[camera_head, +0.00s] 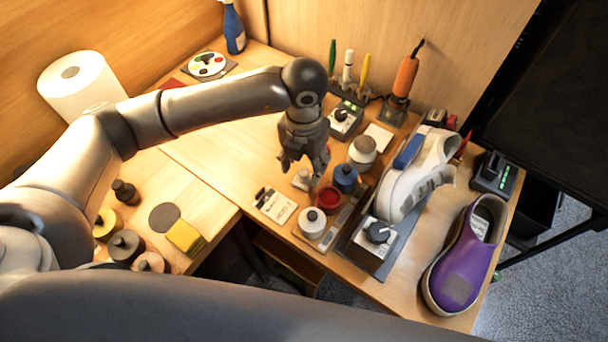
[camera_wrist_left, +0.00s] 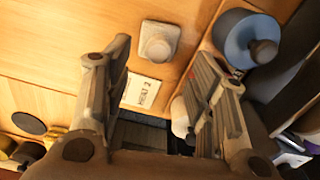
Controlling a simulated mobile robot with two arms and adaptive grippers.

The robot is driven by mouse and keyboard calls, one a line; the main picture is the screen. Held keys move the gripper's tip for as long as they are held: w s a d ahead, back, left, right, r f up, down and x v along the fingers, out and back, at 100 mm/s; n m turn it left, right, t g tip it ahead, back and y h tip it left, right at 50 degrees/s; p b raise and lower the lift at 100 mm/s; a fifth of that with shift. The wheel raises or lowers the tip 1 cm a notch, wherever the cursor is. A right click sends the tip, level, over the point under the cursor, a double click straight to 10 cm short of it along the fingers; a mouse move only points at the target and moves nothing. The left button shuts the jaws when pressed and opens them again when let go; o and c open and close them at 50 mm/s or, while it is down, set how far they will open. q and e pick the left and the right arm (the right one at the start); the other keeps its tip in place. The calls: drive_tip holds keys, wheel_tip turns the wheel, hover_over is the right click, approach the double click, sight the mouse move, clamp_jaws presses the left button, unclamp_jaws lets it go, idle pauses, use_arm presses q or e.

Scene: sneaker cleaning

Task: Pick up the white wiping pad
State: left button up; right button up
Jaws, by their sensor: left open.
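A flat white square (camera_head: 378,138) lies farther back, right of the white jar; I cannot tell for certain which of the two is the wiping pad. My left gripper (camera_head: 304,168) points down just above the knobbed pad, its fingers apart and empty. The fingers also show in the left wrist view (camera_wrist_left: 162,62). My right gripper is not in view.
A printed card (camera_head: 275,205) lies in front. A white sneaker (camera_head: 412,185) and purple shoe (camera_head: 465,255) are farther right. The wood left of the gripper is clear.

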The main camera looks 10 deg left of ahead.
sight(304, 172)
use_arm(q)
drive_tip(key=f, duration=0.1)
drive_tip(key=f+p, duration=0.1)
drive_tip(key=f, duration=0.3)
drive_tip(key=shift+w+a, duration=0.1)
drive_tip(key=shift+w, duration=0.2)
drive_tip(key=shift+f, duration=0.2)
drive_tip(key=c, duration=0.5)
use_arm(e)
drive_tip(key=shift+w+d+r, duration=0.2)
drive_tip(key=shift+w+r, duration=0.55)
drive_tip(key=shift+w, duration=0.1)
